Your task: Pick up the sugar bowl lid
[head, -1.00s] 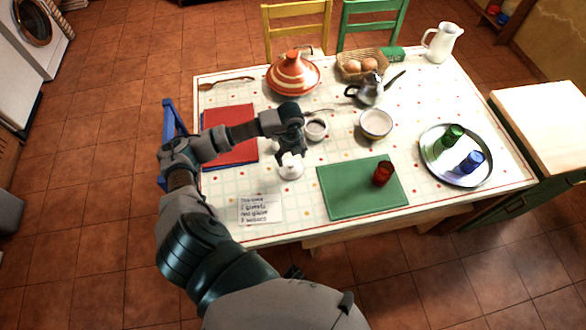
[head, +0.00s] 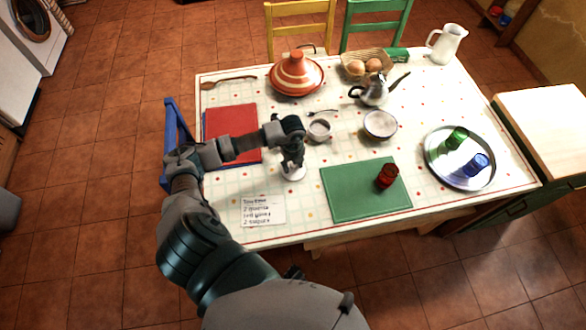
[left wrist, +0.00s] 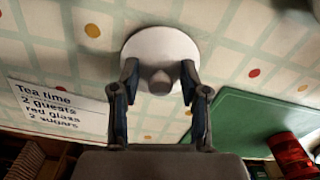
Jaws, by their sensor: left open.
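The white sugar bowl lid (head: 294,176) lies on the table in front of the red mat. In the left wrist view the round lid (left wrist: 160,44) has its knob facing my camera. My left gripper (head: 292,165) is directly above the lid and partly hides it. In the left wrist view my left gripper (left wrist: 160,76) is open, with one finger on each side of the knob. I cannot tell whether the fingers touch it. My right gripper is not in view.
A green mat (head: 350,200) with a red glass (head: 387,176) lies right of the lid. A note (head: 262,211) lies in front. A white bowl (head: 379,125), teapot (head: 374,92) and tagine (head: 297,75) stand farther back. A round tray (head: 433,172) is at right.

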